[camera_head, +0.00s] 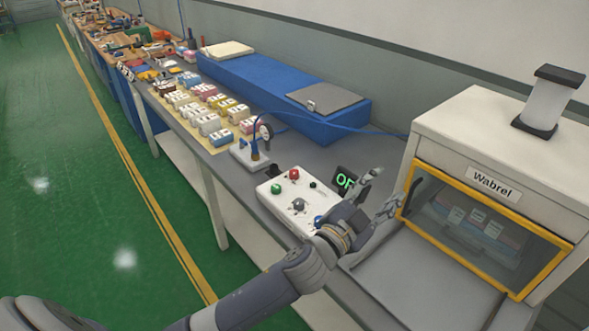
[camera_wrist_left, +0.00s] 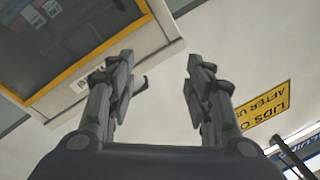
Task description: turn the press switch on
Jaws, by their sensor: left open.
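A white control box (camera_head: 268,197) lies on the bench left of my left gripper. It carries a red button (camera_head: 294,174), a green button (camera_head: 276,188), a grey knob (camera_head: 298,204) and a blue button (camera_head: 318,221) close to my wrist. I cannot tell which is the press switch. A dark display (camera_head: 345,180) behind the box shows green letters "OF", its right part hidden by my left gripper. My left gripper (camera_head: 389,184) is open and empty, between the box and the press (camera_head: 468,142). In the left wrist view its fingers (camera_wrist_left: 160,62) are spread apart. My right gripper is not seen.
The press is labelled "Wabrel" and has a yellow-framed window (camera_head: 492,231). A small gauge stand (camera_head: 250,155), blue block (camera_head: 260,88) and several small boxes (camera_head: 200,115) stand farther back on the bench. A yellow sign (camera_wrist_left: 264,105) shows in the left wrist view.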

